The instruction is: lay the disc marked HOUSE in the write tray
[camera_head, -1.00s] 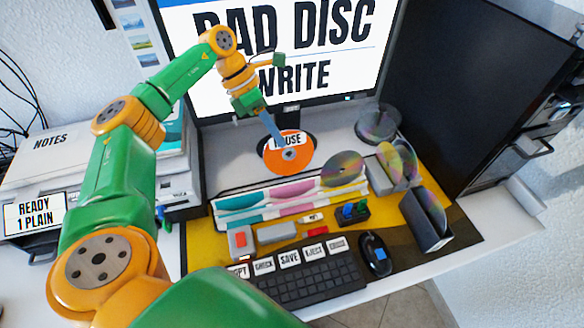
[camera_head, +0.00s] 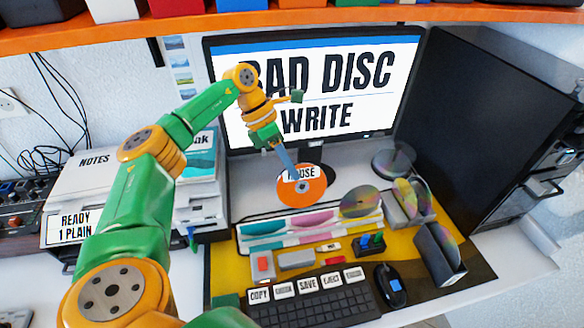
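The orange disc marked HOUSE (camera_head: 302,193) is in front of the monitor's foot, with its label side toward me. My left gripper (camera_head: 291,163) reaches down to the disc's far edge by the label. Its narrow fingers look closed on that edge, though the label partly covers the contact. I cannot tell how high the disc is above the desk. I cannot make out clearly which part is the write tray. A dark computer tower (camera_head: 478,120) stands at the right, with protruding parts on its right-hand face. My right gripper is not in view.
The monitor (camera_head: 325,85) reads BAD DISC WRITE. A white rack (camera_head: 245,248) with coloured sleeves and a loose disc (camera_head: 361,202) stands in front. A spindle of discs (camera_head: 393,160), disc holders (camera_head: 440,255), keyboard (camera_head: 320,303) and mouse (camera_head: 390,287) crowd the right and front.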

